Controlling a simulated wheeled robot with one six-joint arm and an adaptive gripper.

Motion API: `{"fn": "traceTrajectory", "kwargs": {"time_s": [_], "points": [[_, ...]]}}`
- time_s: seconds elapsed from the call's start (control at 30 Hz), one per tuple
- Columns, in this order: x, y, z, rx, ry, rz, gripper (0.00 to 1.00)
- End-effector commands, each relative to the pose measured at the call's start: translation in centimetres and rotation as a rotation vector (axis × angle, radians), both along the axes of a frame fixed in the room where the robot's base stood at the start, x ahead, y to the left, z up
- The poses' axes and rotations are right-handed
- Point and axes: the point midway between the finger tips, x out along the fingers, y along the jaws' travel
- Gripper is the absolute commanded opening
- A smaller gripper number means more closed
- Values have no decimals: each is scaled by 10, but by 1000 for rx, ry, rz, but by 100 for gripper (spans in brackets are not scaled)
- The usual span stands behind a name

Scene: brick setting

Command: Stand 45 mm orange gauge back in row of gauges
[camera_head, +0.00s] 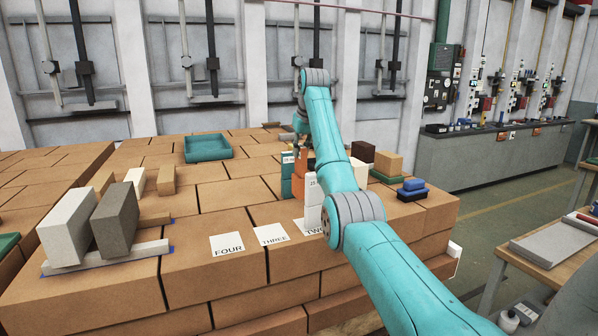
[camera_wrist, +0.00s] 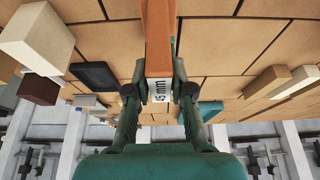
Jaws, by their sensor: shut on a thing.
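My gripper (camera_wrist: 159,92) is shut on the orange gauge (camera_wrist: 159,38), its fingers on either side near the end with the white "45 mm" label. In the head view, my gripper's end is mostly behind my arm, above a group of gauges on the brick top. A teal gauge (camera_head: 287,178) with a white label, an orange block (camera_head: 298,188) and a white gauge (camera_head: 313,192) stand close together there. My arm partly covers this group. I cannot tell whether the held gauge touches the others or the bricks.
Cards FOUR (camera_head: 227,244), THREE (camera_head: 271,234) and TWO lie on the front bricks. A teal tray (camera_head: 207,147) is behind, white and grey blocks (camera_head: 115,221) at left. Tan (camera_head: 388,163) and dark brown (camera_head: 363,151) blocks and a blue block (camera_head: 413,187) stand right of my arm.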

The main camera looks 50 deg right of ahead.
Motion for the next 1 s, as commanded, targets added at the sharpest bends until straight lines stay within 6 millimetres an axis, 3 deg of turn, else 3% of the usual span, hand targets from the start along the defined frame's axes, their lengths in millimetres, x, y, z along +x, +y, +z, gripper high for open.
{"fn": "traceTrajectory", "kwargs": {"time_s": [0.5, 0.8, 0.83, 0.9, 0.93, 1.0], "points": [[0, 0, -49, -1, -1, 1, 0], [0, 0, -50, -1, -2, 0, 0], [0, 0, -51, -1, -1, 0, 25], [0, 0, -51, -1, -1, 0, 42], [0, 0, -51, -1, -1, 0, 47], [0, 0, -51, -1, -1, 0, 47]]}}
